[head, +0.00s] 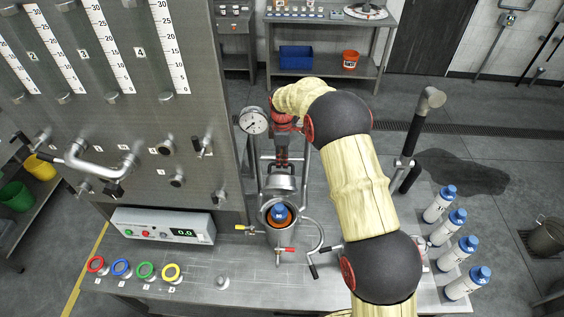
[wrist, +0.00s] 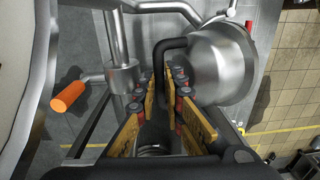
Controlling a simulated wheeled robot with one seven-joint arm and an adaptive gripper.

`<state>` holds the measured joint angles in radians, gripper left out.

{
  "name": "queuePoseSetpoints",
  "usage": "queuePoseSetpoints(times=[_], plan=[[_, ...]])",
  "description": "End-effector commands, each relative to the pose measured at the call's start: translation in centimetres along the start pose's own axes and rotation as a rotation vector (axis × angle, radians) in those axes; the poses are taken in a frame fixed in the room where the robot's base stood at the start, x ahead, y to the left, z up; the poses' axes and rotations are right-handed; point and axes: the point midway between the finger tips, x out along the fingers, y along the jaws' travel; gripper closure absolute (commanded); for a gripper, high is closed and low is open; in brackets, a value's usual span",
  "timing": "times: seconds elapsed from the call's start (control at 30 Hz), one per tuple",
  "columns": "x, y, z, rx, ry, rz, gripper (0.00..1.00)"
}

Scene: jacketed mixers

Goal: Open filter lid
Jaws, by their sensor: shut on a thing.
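The steel filter vessel (head: 279,236) stands on the bench in the middle of the head view. Its mouth is open, showing an orange ring (head: 268,214) and a blue-topped thing (head: 280,212) inside. The steel lid (head: 281,184) is tilted up behind the mouth. In the wrist view the domed lid (wrist: 217,65) is at the upper right, with a bent black handle (wrist: 172,44) reaching between my fingers. My gripper (head: 282,157) is above and behind the vessel, shut on this handle; its fingers (wrist: 161,80) hide the handle's lower part.
A pressure gauge (head: 254,121) and the tall steel panel (head: 195,110) are left of my gripper. A black-handled lever (head: 313,270) sits at the vessel's right. Several blue-capped bottles (head: 452,222) stand at the bench's right edge.

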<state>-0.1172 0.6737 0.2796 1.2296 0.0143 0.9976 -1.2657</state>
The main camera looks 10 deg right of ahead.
Motion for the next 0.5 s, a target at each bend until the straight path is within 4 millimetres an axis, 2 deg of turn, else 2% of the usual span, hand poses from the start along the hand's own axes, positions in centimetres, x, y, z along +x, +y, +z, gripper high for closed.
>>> queuePoseSetpoints(times=[0.23,0.27,0.5], plan=[[-0.41,0.27,-0.07,-0.002,0.002,0.009,1.00],[-0.42,0.27,-0.07,-0.002,0.002,0.009,0.89],[-0.24,0.14,-0.04,-0.001,0.001,0.005,0.75]])
